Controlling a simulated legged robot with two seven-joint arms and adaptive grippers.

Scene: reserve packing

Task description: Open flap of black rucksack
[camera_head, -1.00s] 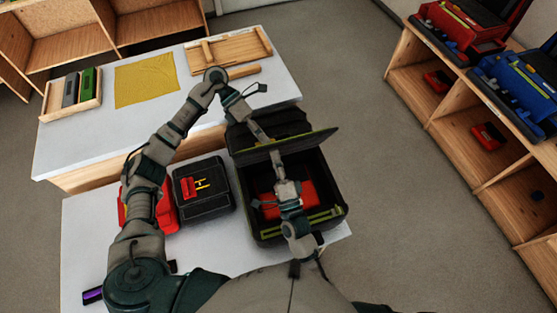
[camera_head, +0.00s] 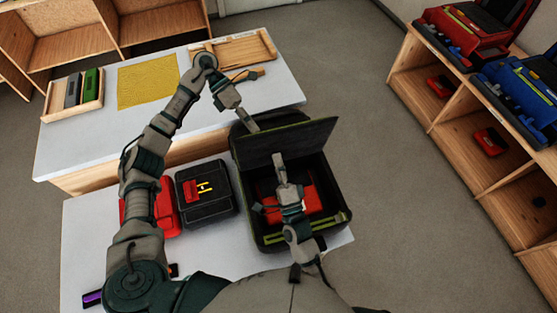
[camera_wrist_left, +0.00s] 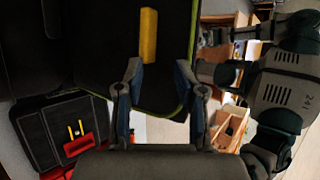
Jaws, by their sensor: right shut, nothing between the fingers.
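The black rucksack (camera_head: 336,190) lies on the near white table, with green trim and a red item (camera_head: 316,196) inside. Its flap (camera_head: 300,142) stands raised at the far side, its dark face towards me. My left gripper (camera_head: 252,127) is at the flap's upper left, behind its edge; contact is unclear. In the left wrist view its fingers (camera_wrist_left: 160,75) are apart, in front of a black panel with green trim (camera_wrist_left: 178,88) and a yellow strip. My right gripper (camera_head: 278,158) is shut and empty, in front of the flap over the opening. My right forearm hides part of the inside.
A black case with red and yellow marks (camera_head: 207,194) and a red case (camera_head: 133,207) stand left of the rucksack. The far table (camera_head: 110,135) holds a yellow cloth (camera_head: 147,80), a wooden tray (camera_head: 245,48) and a box of blocks (camera_head: 56,108). Shelves (camera_head: 460,120) stand right.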

